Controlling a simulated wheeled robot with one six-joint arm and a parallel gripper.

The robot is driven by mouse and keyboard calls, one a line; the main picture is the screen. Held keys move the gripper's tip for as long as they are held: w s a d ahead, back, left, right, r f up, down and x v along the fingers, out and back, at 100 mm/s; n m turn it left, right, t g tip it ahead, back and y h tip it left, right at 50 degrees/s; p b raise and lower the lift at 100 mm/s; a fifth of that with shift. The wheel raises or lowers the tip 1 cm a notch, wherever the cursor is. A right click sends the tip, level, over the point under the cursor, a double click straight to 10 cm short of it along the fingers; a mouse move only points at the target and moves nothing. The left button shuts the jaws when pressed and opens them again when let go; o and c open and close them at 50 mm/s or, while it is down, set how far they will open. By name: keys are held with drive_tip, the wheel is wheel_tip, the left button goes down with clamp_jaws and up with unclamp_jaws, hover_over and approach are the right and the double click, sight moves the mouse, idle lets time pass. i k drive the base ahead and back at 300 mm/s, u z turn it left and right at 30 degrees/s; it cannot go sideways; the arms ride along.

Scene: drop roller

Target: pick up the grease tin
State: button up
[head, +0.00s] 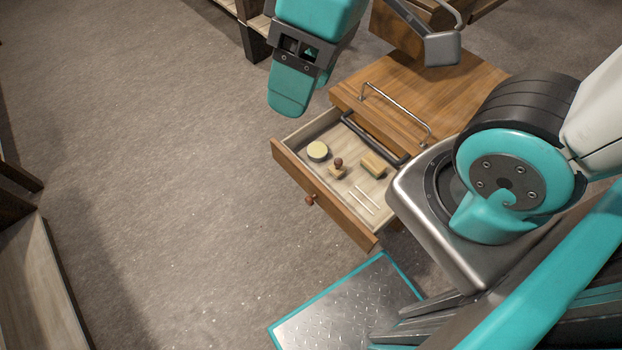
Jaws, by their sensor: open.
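The round, flat, pale yellow-green thing (317,151), which I take to be the grease tin, lies in the open drawer (325,202), near its left back side. It looks upright and nothing covers it. My gripper (290,98), teal with a dark grey band, hangs at the top of the view, above and to the left of the drawer. It is apart from the tin and holds nothing that I can see. Its fingers overlap from this angle, so the gap between them is hidden.
The drawer also holds a small brown knobbed piece (338,167), a tan block (373,166) and thin pale sticks (362,199). A dark bar (374,137) crosses its back. The wooden cabinet top (450,92) carries a metal rail (395,112). Open floor (170,170) lies left.

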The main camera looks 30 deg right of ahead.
sight(317, 150)
drive_tip(key=u, duration=0.45)
drive_tip(key=k, duration=0.55)
drive_tip(key=u, duration=0.85)
drive_tip(key=i, duration=0.7)
drive_tip(key=z, duration=0.75)
drive_tip(key=i, duration=0.4)
drive_tip(key=z, duration=0.4)
